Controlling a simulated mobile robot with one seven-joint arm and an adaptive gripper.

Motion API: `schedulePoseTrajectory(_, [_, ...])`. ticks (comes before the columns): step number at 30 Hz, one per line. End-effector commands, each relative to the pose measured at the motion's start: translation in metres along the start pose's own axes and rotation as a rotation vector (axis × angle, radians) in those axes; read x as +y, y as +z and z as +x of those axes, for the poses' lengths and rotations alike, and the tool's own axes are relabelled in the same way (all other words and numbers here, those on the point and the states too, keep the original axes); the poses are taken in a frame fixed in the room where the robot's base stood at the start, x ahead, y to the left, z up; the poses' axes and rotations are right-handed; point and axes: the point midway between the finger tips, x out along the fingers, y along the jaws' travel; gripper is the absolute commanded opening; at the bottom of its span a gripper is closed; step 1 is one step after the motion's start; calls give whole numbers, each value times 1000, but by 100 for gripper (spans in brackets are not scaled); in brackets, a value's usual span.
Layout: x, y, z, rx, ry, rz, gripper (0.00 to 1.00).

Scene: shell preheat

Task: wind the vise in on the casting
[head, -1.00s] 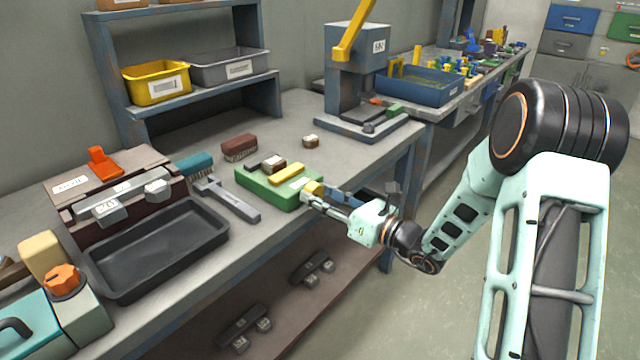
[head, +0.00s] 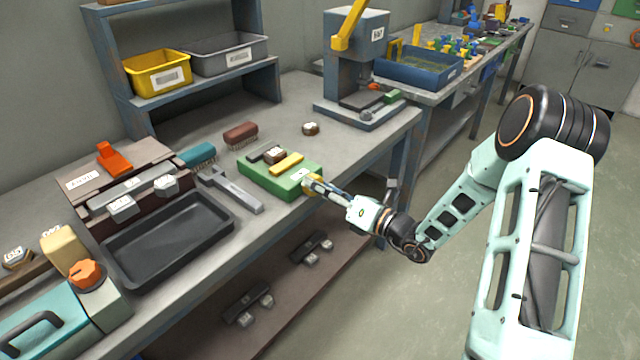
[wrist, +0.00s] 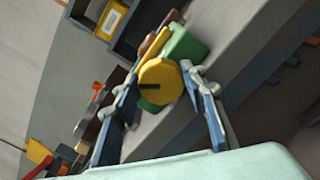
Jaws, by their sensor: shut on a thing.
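The green vise (head: 258,183) sits at the front edge of the bench, with a dark bar at its back and a yellow bar (head: 287,164) across its top. The casting (head: 274,156), a small brown block with a pale top, stands between the two bars. I cannot tell whether the yellow bar touches it. My gripper (head: 312,186) is at the vise's front right end, shut on the round yellow knob (wrist: 160,82). In the wrist view the knob, with a dark slot, lies between the two fingers; the green vise body (wrist: 185,48) is behind it.
A grey hammer-like tool (head: 232,190) and a black tray (head: 170,240) are to the left. A press (head: 355,70) stands at back right. Open floor lies right of the bench.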

Motion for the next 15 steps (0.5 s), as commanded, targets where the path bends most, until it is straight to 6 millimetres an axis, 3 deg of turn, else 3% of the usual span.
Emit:
schedulePoseTrajectory(9, [0, 0, 0, 0, 1, 1, 15])
schedulePoseTrajectory(10, [0, 0, 0, 0, 0, 1, 42])
schedulePoseTrajectory(15, [0, 0, 0, 0, 0, 0, 56])
